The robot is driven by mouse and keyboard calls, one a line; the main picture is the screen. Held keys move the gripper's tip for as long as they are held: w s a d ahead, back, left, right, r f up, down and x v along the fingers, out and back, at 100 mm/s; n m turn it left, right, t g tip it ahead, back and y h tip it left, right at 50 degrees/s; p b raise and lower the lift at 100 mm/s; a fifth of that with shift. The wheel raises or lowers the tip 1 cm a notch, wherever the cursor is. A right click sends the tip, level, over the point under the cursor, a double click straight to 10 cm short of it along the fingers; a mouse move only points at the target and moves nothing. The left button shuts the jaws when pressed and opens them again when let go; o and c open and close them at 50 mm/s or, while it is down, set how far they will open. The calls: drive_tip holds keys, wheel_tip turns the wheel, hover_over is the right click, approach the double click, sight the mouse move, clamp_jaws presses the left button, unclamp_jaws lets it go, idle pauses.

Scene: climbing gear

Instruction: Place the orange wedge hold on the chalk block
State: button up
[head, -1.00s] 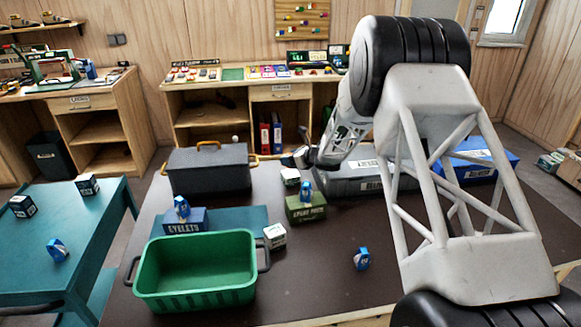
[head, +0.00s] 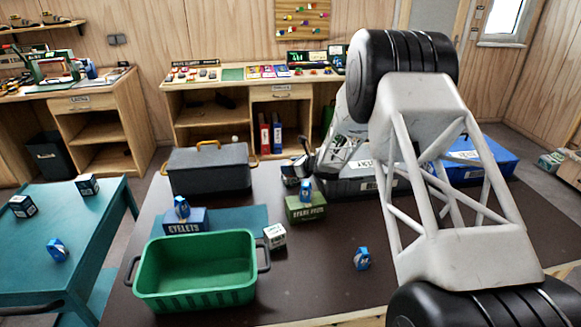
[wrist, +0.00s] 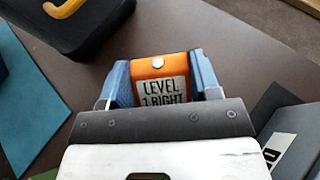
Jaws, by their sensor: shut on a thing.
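My gripper (wrist: 163,83) is shut on the orange wedge hold (wrist: 157,66), which sits between the blue fingers in the wrist view. A label on it reads "LEVEL 1 RIGHT". In the head view my gripper (head: 296,172) is small, between the dark case and the grey box, above or near the table; the hold cannot be made out there. A small white-and-dark block (head: 275,236) stands right of the green bin. Another pale block (head: 291,182) is partly hidden at my gripper. I cannot tell which block is the chalk block.
A dark case (head: 210,172) with orange handles stands left of my gripper; a grey box (head: 360,187) is right. The green box (head: 305,209) and eyelets box (head: 184,222) each carry a blue item. A green bin (head: 196,288) is at front.

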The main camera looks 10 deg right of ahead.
drive_tip(key=shift+f, duration=0.15)
drive_tip(key=o, duration=0.9)
drive_tip(key=shift+v, duration=0.85)
drive_tip(key=v, duration=0.3)
drive_tip(key=shift+r, duration=0.2)
drive_tip(key=shift+s+r, duration=0.1)
drive_tip(key=shift+r, duration=3.45)
